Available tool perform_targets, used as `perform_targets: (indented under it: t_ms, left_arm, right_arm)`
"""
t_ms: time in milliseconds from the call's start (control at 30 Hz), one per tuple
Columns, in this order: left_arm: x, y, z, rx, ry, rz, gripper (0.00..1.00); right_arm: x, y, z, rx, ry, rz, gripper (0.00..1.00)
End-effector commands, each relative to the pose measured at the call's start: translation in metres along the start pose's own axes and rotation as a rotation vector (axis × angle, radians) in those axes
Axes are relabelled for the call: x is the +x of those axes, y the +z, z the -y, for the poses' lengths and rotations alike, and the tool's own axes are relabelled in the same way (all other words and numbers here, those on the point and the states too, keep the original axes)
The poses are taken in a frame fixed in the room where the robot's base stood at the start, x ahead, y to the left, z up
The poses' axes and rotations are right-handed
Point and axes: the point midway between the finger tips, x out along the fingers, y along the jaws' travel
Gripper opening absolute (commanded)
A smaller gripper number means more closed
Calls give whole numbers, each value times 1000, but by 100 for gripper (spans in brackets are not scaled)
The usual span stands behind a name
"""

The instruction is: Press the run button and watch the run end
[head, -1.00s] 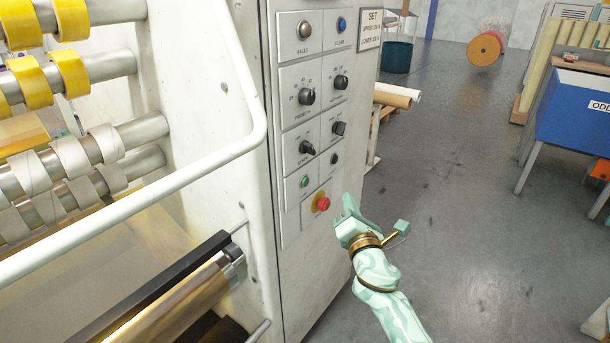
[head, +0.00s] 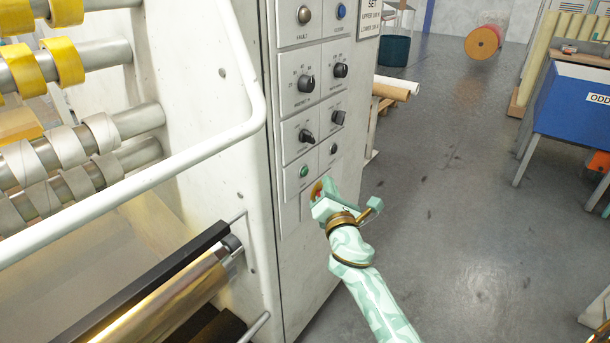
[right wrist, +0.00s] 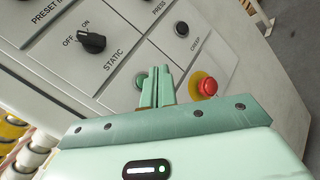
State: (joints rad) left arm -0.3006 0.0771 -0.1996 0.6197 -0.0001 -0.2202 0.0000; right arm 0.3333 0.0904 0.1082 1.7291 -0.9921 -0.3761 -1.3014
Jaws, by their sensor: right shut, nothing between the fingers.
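The control panel (head: 290,130) on the white machine carries knobs and buttons. The green button (head: 304,171) sits low on the panel, and in the right wrist view the green button (right wrist: 141,79) is partly hidden behind my fingers. My right gripper (head: 322,190) is shut and empty, its tips close to the panel just below and right of the green button; I cannot tell if they touch. It also shows in the right wrist view (right wrist: 156,72). The red stop button (right wrist: 207,87) on its yellow base is beside the fingers, mostly hidden in the head view.
A white guard rail (head: 150,176) runs in front of the rollers with yellow tape rolls (head: 66,66) at left. A black creep button (head: 333,149) is above right of the green one. Grey floor (head: 470,200) is open at right, near a blue bin (head: 585,105).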

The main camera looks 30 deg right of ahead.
Motion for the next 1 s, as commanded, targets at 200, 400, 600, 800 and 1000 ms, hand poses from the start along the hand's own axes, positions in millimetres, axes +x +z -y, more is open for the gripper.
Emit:
perform_targets:
  t_ms: [200,400,600,800,1000]
  left_arm:
    - [7,3,-1,0,3,8,52]
    - [9,3,-1,0,3,10,52]
    - [8,3,0,1,2,10,52]
    - [8,3,1,2,1,10,52]
    - [8,3,1,2,1,10,52]
  right_arm:
    - [16,-14,-11,1,0,-1,0]
    - [22,-17,-17,0,0,-1,0]
    - [23,-17,-17,0,0,0,0]
    - [23,-17,-17,1,0,0,0]
    - [23,-17,-17,0,0,0,0]
